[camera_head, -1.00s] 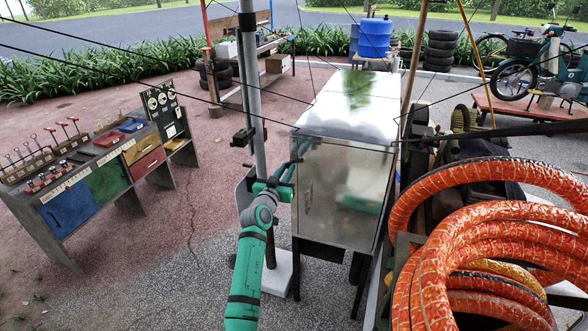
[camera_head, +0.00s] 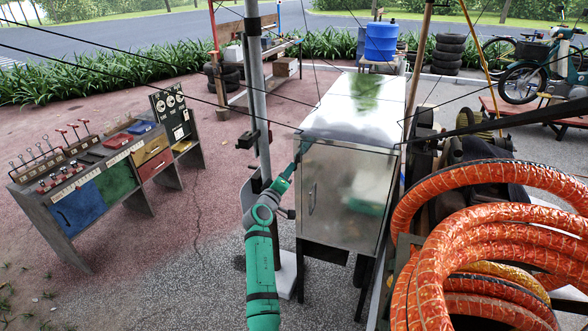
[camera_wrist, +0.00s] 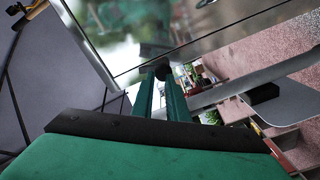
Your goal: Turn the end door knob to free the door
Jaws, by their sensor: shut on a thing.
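The metal cabinet (camera_head: 345,185) stands right of centre in the head view, with a closed front door and a small upright handle (camera_head: 311,198). My gripper (camera_head: 300,152) reaches the cabinet's upper left edge. In the wrist view, my gripper's two green fingers (camera_wrist: 161,84) are shut on a small dark knob (camera_wrist: 161,71) at the edge of a shiny metal panel (camera_wrist: 225,28). The fingers hide part of the knob, and its turn angle cannot be told. The knob is too small to make out in the head view.
Thick orange hoses (camera_head: 470,245) are coiled at the right. A control bench (camera_head: 120,165) with coloured panels stands at the left.

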